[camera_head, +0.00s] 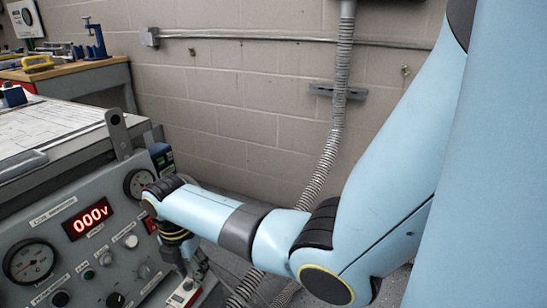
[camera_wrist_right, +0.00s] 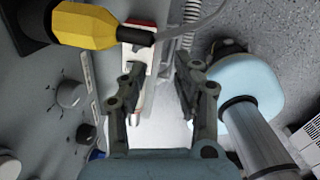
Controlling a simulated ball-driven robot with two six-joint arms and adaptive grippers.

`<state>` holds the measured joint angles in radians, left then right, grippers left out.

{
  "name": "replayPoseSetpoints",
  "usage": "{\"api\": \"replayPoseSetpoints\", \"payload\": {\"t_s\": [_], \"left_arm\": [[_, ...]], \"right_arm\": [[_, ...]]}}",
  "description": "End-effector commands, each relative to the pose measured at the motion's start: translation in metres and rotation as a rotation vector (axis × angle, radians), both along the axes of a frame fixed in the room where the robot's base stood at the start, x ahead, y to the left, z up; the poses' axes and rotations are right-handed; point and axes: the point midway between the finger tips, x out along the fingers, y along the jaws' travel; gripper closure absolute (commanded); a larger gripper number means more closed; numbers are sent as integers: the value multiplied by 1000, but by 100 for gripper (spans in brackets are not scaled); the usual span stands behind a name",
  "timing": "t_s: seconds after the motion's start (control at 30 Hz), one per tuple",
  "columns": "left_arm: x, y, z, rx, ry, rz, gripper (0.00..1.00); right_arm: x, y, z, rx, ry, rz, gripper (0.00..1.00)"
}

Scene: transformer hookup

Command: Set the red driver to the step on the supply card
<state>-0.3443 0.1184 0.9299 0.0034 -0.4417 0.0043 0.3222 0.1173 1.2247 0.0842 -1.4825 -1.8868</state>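My right gripper (camera_head: 190,262) hangs in front of the lower right of the grey control panel (camera_head: 95,235). In the right wrist view it (camera_wrist_right: 159,68) is open, its two fingers apart. A white block with a red part (camera_wrist_right: 140,38) lies beyond the fingertips; it also shows below the gripper in the head view (camera_head: 184,292). I cannot tell whether this is the red driver, nor whether anything is between the fingers. No readable supply card shows. The red display (camera_head: 92,218) reads 000V. My left gripper is out of view.
A yellow body with a black end (camera_wrist_right: 85,25) crosses the top of the wrist view, near the fingers. Panel knobs (camera_wrist_right: 70,93) lie to the left. A round gauge (camera_head: 29,260) is on the panel. A flexible conduit (camera_head: 325,165) runs down the block wall.

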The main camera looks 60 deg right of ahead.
Motion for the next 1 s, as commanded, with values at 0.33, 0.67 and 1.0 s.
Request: {"api": "replayPoseSetpoints", "payload": {"t_s": [0.33,0.67,1.0], "left_arm": [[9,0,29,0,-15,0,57],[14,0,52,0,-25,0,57],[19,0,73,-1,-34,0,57]], "right_arm": [[-58,-3,-51,-15,-30,-359,69],[-120,-5,-89,-21,-61,-673,69],[-189,-7,-116,-20,-90,-967,69]]}}
